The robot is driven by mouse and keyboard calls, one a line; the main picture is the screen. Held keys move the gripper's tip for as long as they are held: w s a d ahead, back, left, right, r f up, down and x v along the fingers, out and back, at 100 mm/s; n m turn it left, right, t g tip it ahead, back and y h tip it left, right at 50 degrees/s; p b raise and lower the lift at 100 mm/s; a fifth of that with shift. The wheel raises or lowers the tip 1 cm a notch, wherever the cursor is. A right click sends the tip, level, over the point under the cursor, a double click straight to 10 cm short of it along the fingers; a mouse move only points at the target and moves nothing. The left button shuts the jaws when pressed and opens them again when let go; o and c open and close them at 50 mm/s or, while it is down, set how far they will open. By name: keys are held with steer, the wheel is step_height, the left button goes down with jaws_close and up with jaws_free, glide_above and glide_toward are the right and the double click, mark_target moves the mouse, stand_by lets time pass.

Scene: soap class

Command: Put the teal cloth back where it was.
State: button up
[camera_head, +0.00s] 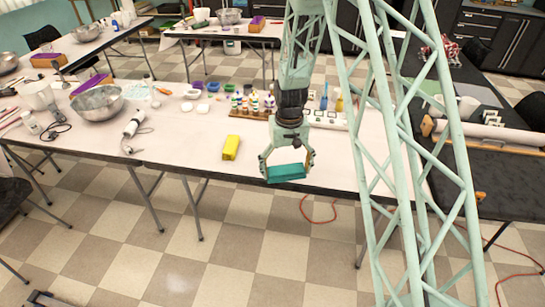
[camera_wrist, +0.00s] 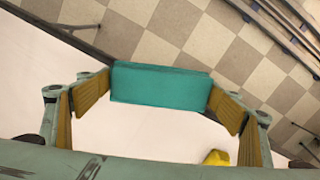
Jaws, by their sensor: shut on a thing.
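The teal cloth (camera_head: 286,173) is a folded, block-shaped piece. It is between the fingers of my gripper (camera_head: 287,166), at the front edge of the white table (camera_head: 190,150). In the wrist view the teal cloth (camera_wrist: 160,84) spans the gap between the two yellow-padded fingers of my gripper (camera_wrist: 160,92), which are shut on it. The table edge passes beneath it there, with checkered floor beyond. I cannot tell exactly how high it is above the table.
A yellow block (camera_head: 231,147) lies on the table left of my gripper and shows in the wrist view (camera_wrist: 216,158). Several small bottles (camera_head: 252,102) stand behind. A white handheld tool (camera_head: 133,124) and a metal bowl (camera_head: 97,103) are further left. Table between tool and yellow block is clear.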

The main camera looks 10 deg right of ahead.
steer(key=w+d+f+m+p, duration=0.1)
steer(key=w, duration=0.1)
steer(key=w+d+f+m+p, duration=0.1)
steer(key=d, duration=0.1)
steer(key=w+d+f+m+p, duration=0.1)
steer(key=w+d, duration=0.1)
steer(key=shift+w+m+p, duration=0.35)
steer(key=shift+m, duration=0.05)
steer(key=shift+w+d+f+m, duration=0.3)
steer(key=shift+w+d+f, duration=0.1)
steer(key=shift+d, duration=0.1)
steer(key=shift+w, duration=0.1)
glide_above(273, 156)
steer(key=shift+s+f+p, duration=0.3)
steer(key=shift+s+f, duration=0.1)
steer(key=shift+f, duration=0.35)
steer(key=shift+w, duration=0.15)
steer(key=shift+w+a+f, duration=0.1)
steer(key=shift+w+a, duration=0.05)
steer(key=shift+w, duration=0.05)
steer(key=shift+f, duration=1.65)
steer(key=shift+f, duration=0.15)
